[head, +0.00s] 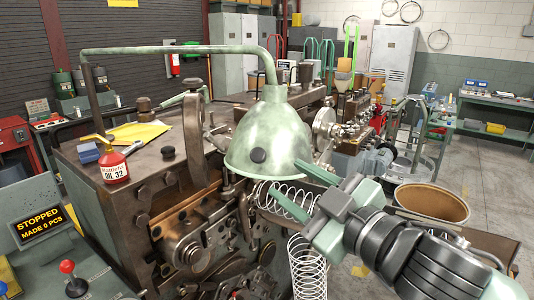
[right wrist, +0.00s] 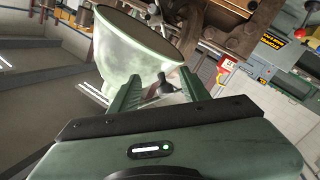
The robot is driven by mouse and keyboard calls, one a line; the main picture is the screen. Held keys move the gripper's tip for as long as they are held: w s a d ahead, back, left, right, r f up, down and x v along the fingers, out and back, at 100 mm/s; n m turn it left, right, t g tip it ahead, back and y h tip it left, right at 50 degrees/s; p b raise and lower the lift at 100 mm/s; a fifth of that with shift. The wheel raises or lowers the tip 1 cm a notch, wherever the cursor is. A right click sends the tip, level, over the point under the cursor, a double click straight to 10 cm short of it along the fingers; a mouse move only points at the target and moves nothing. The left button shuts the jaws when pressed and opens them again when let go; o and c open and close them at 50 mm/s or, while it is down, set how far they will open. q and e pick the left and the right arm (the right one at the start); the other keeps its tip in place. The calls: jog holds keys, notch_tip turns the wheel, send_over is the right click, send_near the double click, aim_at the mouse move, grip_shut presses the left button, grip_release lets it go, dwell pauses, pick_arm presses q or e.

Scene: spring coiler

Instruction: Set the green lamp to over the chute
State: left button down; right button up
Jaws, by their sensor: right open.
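The green lamp has a dented, pale green bell shade (head: 266,135) hanging from a bent pipe arm (head: 170,50), over the front of the coiler machine. A dark round knob (head: 257,155) sits on the shade's near side. My right gripper (head: 285,178) is at the shade's lower right, its two green fingers apart. In the right wrist view the shade (right wrist: 135,52) fills the space ahead of the open right gripper (right wrist: 160,76), and a dark knob-like piece shows between the fingers. Whether a finger touches the shade I cannot tell. I cannot make out the chute clearly. My left gripper is out of view.
Wire spring coils (head: 307,265) hang below my right gripper. An open brown drum (head: 432,203) stands to the right. A red oil can (head: 113,166) stands on the machine top. A sign (head: 41,226) reads "STOPPED MADE 0 PCS". Open floor lies at the far right.

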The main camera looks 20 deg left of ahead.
aim_at(261, 158)
notch_tip(261, 158, up, 4)
jog(key=s+a+f+n, duration=0.1)
jog(key=s+n, duration=0.1)
jog(key=shift+g+y, duration=0.3)
jog(key=shift+y, duration=0.1)
jog(key=p+x, duration=0.3)
jog(key=x, duration=0.4)
jog(key=shift+a+r, duration=0.15)
jog(key=shift+c, duration=0.4)
grip_shut()
dwell(0.4)
